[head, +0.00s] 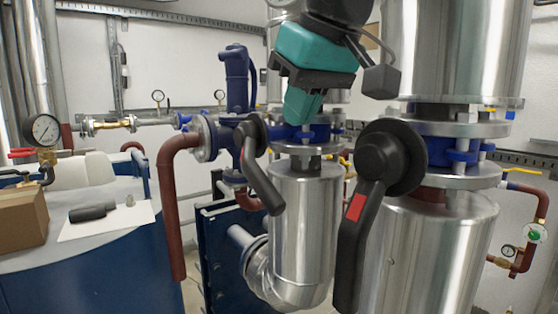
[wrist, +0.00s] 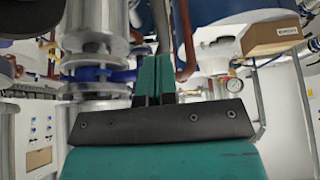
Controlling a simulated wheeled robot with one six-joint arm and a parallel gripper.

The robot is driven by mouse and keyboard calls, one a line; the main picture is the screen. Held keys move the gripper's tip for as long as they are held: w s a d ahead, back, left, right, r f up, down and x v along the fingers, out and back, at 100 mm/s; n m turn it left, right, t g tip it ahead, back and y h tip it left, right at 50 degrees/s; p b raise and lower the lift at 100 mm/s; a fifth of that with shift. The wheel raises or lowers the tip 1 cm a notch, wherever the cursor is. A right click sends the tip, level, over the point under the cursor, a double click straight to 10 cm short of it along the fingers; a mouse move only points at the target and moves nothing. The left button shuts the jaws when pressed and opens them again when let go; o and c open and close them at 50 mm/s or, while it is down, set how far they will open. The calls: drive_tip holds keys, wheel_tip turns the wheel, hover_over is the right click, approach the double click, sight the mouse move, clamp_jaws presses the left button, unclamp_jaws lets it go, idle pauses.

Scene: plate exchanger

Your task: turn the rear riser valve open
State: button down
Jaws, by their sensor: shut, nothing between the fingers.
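Two silver risers carry blue flanged valves with black levers. The farther valve, which I take as the rear riser valve (head: 312,133), has a black lever (head: 263,178) slanting down and slightly right from its hub. The nearer valve (head: 455,150) has a black lever with a red patch (head: 357,206), hanging down. My teal gripper (head: 300,108) points down in front of the farther valve's flange, right of its lever hub, and looks apart from the lever. In the wrist view its fingers (wrist: 153,82) are shut together and empty. A blue flange (wrist: 95,75) shows to their left; no lever is clear there.
A blue-sided bench (head: 100,235) at left holds a cardboard box (head: 22,217) and a dark tool (head: 92,211). A red-brown pipe (head: 168,200) bends down left of the farther lever. The nearer riser and its lever crowd the right side.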

drive_tip(key=p, duration=0.3)
approach(265, 202)
drive_tip(key=w+f, duration=0.2)
drive_tip(key=w+a+f, duration=0.1)
drive_tip(key=w+f, duration=0.1)
drive_tip(key=shift+a+f, duration=0.15)
drive_tip(key=b+x, duration=0.1)
drive_tip(key=x, duration=0.2)
drive_tip(key=b+x, duration=0.2)
drive_tip(key=x, duration=0.1)
drive_tip(key=shift+s+f+b, duration=0.1)
drive_tip(key=shift+f+b, duration=0.2)
drive_tip(key=shift+f, duration=0.05)
drive_tip(key=shift+r, duration=0.25)
